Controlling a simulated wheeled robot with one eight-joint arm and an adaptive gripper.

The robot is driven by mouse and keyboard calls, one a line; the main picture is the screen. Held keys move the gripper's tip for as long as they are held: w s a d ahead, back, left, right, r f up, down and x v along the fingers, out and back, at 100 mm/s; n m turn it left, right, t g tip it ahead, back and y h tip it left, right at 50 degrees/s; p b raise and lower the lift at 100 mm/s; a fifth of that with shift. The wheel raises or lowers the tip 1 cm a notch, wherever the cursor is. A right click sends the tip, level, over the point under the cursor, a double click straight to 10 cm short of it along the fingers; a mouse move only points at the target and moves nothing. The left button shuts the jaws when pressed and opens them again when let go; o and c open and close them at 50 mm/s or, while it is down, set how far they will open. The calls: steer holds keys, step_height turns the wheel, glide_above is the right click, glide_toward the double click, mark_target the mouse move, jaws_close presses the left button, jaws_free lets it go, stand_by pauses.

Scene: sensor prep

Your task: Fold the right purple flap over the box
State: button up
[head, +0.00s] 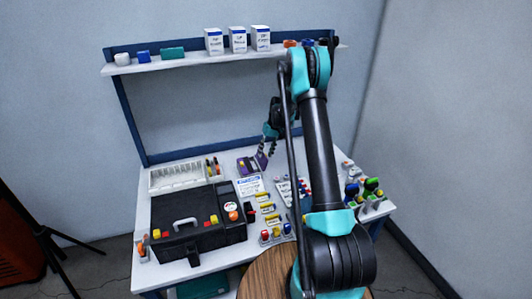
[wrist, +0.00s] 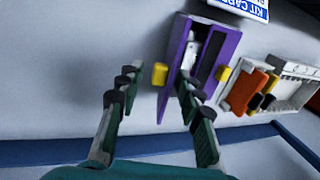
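The purple box (wrist: 208,52) is open in the wrist view, with grey and dark contents inside. In the head view the box (head: 245,166) sits at the back middle of the bench. Its right purple flap (wrist: 165,103) stands up on the left side in the wrist view, with a yellow tab (wrist: 160,75). Another yellow tab (wrist: 223,73) shows at the opposite side. My gripper (wrist: 158,82) is open, with its fingers apart on either side of the right flap. I cannot tell whether either finger touches it. In the head view my gripper (head: 267,152) is beside the box's right side.
A white card (wrist: 245,7) lies beside the box. Orange and yellow items (wrist: 245,90) and a white tray (wrist: 300,88) are close on the other side. A blue rail (wrist: 60,152) runs along the bench's back. A black case (head: 195,225) stands at the front left.

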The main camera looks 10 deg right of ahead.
steer(key=shift+c, duration=0.5)
jaws_close()
steer(key=shift+a+r+h, duration=0.1)
steer(key=shift+r+h, duration=0.05)
steer(key=shift+h, duration=0.25)
